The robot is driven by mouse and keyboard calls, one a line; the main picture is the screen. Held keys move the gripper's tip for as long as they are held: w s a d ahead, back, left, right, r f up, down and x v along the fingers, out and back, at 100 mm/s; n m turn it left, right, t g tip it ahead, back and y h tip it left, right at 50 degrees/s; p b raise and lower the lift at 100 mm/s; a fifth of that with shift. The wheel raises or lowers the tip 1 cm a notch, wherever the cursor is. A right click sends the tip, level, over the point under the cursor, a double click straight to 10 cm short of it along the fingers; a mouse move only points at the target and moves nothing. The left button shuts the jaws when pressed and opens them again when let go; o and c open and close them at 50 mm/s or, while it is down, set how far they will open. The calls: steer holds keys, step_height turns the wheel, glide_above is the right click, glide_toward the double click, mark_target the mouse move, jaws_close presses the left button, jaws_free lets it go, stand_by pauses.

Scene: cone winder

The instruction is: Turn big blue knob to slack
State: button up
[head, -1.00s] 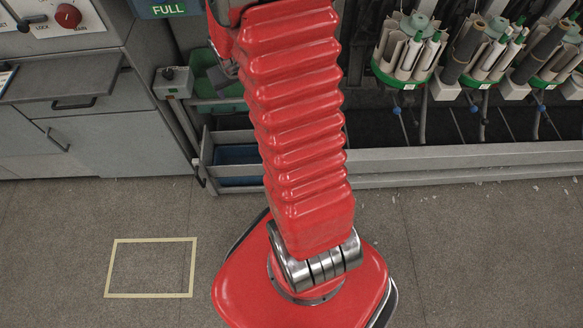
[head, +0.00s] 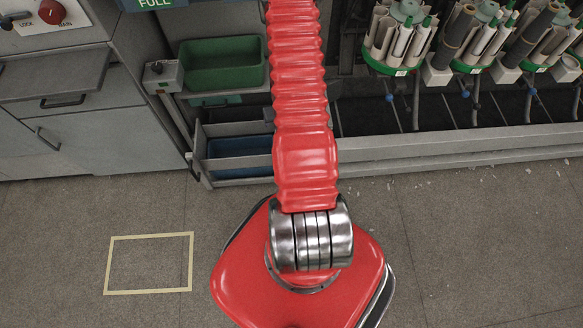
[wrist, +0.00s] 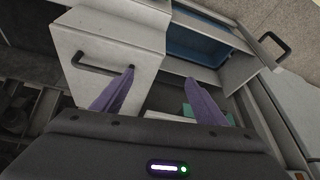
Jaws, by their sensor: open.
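I cannot make out a big blue knob in either view. Only small blue knobs show under the yarn stations in the head view, one of them (head: 389,98) at the left station. My gripper (wrist: 160,75) shows in the wrist view with its two purple fingers apart and nothing between them. Beyond the fingers are a pale grey box (wrist: 105,45) with a dark bar handle and an open drawer with a blue inside (wrist: 195,45). In the head view my red arm reaches up out of the picture, so the gripper is hidden there.
At the left stands a grey cabinet (head: 75,145) with a red knob (head: 52,11) marked MAIN. A green bin (head: 222,65) sits above a low drawer with a blue inside (head: 238,151). A taped rectangle (head: 148,236) marks the open floor.

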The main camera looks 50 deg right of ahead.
steer(key=s+a+f+m, duration=0.1)
steer(key=s+f, duration=0.5)
steer(key=f, duration=0.3)
steer(key=s+a+f+m, duration=0.1)
steer(key=s+a+f, duration=0.1)
steer(key=s+f, duration=0.3)
step_height(320, 180, down, 5)
steer(key=shift+s+a+r+m+y, duration=0.1)
steer(key=shift+s+a+m+y, duration=0.15)
steer(key=shift+s+m+y, duration=0.1)
steer(key=shift+w+x, duration=0.2)
steer(key=shift+x, duration=6.65)
steer(key=shift+d, duration=0.1)
steer(key=c, duration=0.9)
steer(key=shift+c, duration=0.3)
